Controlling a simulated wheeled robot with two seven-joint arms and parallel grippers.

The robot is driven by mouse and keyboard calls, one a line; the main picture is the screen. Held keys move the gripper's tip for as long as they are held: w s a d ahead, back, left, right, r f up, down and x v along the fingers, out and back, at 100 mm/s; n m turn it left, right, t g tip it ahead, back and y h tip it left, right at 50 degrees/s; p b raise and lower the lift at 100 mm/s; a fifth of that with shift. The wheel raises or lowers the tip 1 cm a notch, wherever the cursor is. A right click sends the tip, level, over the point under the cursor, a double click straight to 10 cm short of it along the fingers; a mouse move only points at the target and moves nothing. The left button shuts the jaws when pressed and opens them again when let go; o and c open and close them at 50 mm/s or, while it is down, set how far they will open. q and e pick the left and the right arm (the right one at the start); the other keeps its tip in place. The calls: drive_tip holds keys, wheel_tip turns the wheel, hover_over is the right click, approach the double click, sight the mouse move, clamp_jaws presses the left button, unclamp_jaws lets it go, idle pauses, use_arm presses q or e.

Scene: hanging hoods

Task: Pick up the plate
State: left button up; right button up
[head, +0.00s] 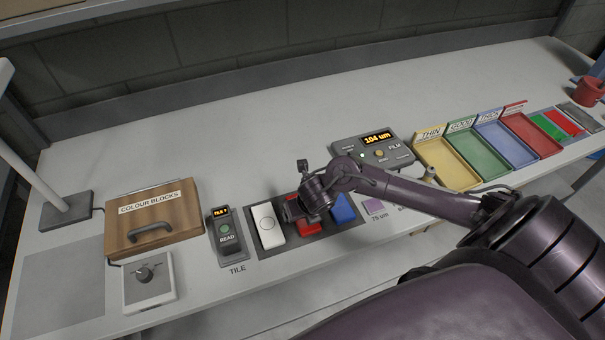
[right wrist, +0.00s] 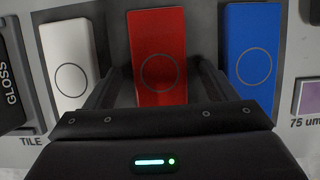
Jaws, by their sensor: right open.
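Three plates, each marked with a circle, lie in a row on a dark mat (head: 262,251): a white plate (head: 267,224), a red plate (head: 309,229) and a blue plate (head: 343,209). My right gripper (head: 297,208) is over the red plate and hides part of it. In the right wrist view the open fingers (right wrist: 156,80) point at the red plate (right wrist: 158,40), one at each side of its near part. The white plate (right wrist: 68,62) is left of them and the blue plate (right wrist: 252,50) right. I cannot tell whether the fingers touch the red plate. My left gripper is not in view.
A reader box (head: 227,236) and a wooden COLOUR BLOCKS box (head: 153,218) stand left of the mat. A film gauge (head: 376,150) reading 104 um is behind my right arm. Coloured trays (head: 445,165) and a red cup (head: 588,91) are at right. The back of the bench is clear.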

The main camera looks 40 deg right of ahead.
drive_tip(key=shift+s+r, duration=0.1)
drive_tip(key=shift+s, duration=0.05)
drive_tip(key=c, duration=1.2)
drive_tip(key=shift+o, duration=0.2)
drive_tip(key=shift+r, duration=0.1)
